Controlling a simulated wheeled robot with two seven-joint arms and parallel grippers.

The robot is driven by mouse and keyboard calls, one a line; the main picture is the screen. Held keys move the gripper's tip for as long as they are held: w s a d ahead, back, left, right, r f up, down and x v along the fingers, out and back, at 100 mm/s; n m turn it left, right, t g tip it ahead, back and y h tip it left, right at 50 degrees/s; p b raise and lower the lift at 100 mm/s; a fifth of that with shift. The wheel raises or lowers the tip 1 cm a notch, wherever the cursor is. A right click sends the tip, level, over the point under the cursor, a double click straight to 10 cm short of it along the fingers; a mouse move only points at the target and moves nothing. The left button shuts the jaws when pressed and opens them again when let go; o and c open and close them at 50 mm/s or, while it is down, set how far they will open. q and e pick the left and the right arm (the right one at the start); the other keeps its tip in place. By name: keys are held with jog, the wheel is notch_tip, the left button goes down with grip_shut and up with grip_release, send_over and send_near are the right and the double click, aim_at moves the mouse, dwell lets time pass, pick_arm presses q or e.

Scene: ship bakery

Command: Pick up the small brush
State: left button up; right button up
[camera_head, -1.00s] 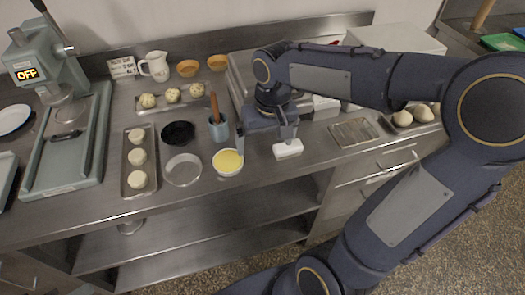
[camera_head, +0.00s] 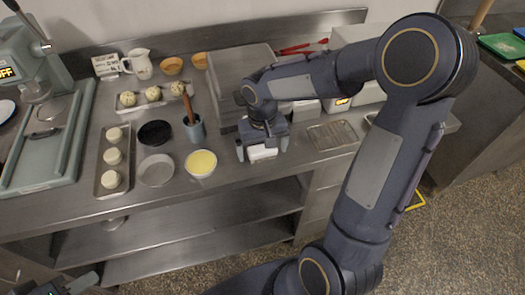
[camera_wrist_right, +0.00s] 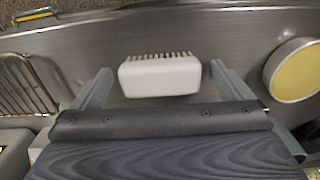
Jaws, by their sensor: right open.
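The small brush (camera_head: 262,153) is a white block lying on the steel counter near its front edge. In the right wrist view the brush (camera_wrist_right: 160,76) shows a row of short bristles along its far side. My right gripper (camera_head: 263,147) is open and points down over it. In the right wrist view its fingers stand on either side of the brush, with a gap at each side. Part of my left gripper (camera_head: 62,287) shows at the bottom left edge, low and away from the counter; its jaws are not clear.
A bowl of yellow liquid (camera_head: 201,163) stands just left of the right gripper. A wire rack (camera_head: 331,135) lies to the right. A large grey box (camera_head: 240,75) stands behind the gripper.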

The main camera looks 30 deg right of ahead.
jog(key=c, duration=1.1)
jog(key=shift+o, duration=0.2)
jog(key=shift+r, duration=0.15)
jog(key=shift+r, duration=0.6)
jog(key=s+a+r+b, duration=0.1)
jog(key=a+r, duration=1)
jog(key=a, duration=0.3)
jog(key=shift+s+r, duration=0.3)
jog(key=shift+s, duration=0.1)
